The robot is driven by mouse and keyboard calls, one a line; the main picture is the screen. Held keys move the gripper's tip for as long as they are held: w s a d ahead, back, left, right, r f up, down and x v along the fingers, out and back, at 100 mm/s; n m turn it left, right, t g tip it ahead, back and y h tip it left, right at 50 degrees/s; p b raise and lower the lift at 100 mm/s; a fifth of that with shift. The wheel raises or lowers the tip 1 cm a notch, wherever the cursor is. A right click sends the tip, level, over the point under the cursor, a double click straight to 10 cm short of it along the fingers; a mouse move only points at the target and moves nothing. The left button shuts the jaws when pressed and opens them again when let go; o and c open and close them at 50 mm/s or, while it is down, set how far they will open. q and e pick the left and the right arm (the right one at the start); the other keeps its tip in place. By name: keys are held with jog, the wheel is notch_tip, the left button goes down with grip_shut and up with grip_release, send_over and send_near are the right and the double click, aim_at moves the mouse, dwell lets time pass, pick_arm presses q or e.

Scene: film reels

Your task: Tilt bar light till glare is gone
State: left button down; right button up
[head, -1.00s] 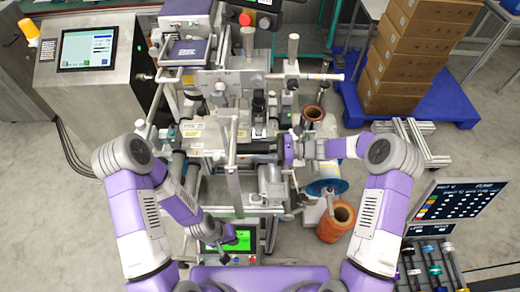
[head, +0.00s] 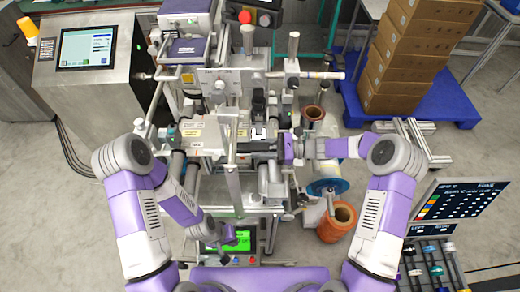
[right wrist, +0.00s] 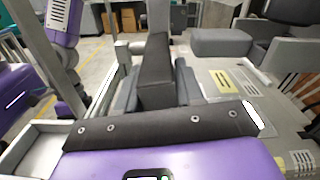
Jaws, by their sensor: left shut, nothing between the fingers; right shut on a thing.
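A dark horizontal bar (head: 258,147), which looks like the bar light, crosses the middle of the machine in the head view. My right gripper (head: 282,148) reaches it from the right and is shut at its right end. The bar and my dark fingers are hard to tell apart there. In the right wrist view, my dark fingers (right wrist: 155,72) point away from my purple hand, close together; what they grip is unclear. My left gripper (head: 231,238) is shut and empty, low in front of the machine near a green-lit screen (head: 244,240). I cannot make out any glare clearly.
An orange-brown roll (head: 336,226) and a blue-edged reel (head: 328,185) are at the machine's right. A touchscreen cabinet (head: 88,48) stands at left. Stacked cartons (head: 405,55) sit on a blue pallet (head: 445,100). A dark display panel (head: 467,212) is at lower right.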

pick_arm(q)
notch_tip(320, 180, down, 2)
jog(key=shift+f+b, duration=0.2)
jog(key=shift+b, duration=0.85)
pick_arm(e)
jog(key=n, duration=0.3)
jog(key=shift+w+f, duration=0.1)
pick_arm(q)
jog(key=shift+f+b, duration=0.3)
jog(key=shift+f, duration=0.05)
pick_arm(e)
jog(key=shift+n, duration=0.7)
jog(key=o, duration=1)
jog(key=shift+r, duration=0.2)
jog(key=shift+c, duration=0.2)
